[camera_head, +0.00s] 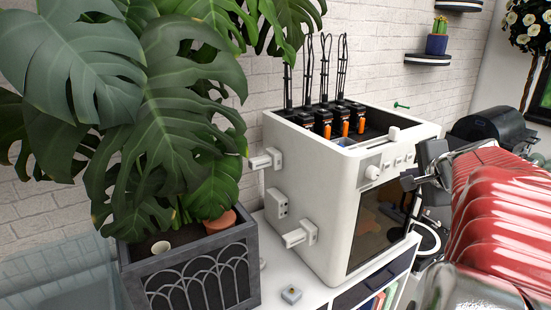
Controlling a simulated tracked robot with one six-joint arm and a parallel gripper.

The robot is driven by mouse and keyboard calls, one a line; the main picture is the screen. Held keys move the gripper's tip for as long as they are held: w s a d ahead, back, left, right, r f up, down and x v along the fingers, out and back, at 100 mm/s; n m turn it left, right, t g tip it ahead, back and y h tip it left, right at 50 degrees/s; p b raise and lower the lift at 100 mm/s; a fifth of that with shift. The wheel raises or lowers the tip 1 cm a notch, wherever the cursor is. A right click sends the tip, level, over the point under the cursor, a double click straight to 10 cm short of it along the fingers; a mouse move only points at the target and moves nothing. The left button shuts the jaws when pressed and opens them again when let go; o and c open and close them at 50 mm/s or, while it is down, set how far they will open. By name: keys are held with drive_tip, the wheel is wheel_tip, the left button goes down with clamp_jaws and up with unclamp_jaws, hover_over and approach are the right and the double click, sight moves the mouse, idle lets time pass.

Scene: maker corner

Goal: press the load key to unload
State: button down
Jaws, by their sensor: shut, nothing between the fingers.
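A white box-shaped machine (315,200) stands on a white cabinet, with a dark glass door on its front. Its front panel (375,160) has a round knob (372,173) and a row of small keys (398,163) to the right of it. I cannot read the labels, so I cannot tell which one is the load key. My gripper (408,183) is shut and empty. It shows in front of the machine's right front side, just below the row of keys. I cannot tell whether it touches the machine.
A large leafy plant in a dark planter (195,275) stands left of the machine. White holders (300,235) stick out from the machine's left side. Black cables rise from the machine's top. A black cylindrical object (490,125) is behind right.

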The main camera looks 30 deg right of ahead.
drive_tip(key=shift+s+d, duration=0.1)
drive_tip(key=shift+s, duration=1.2)
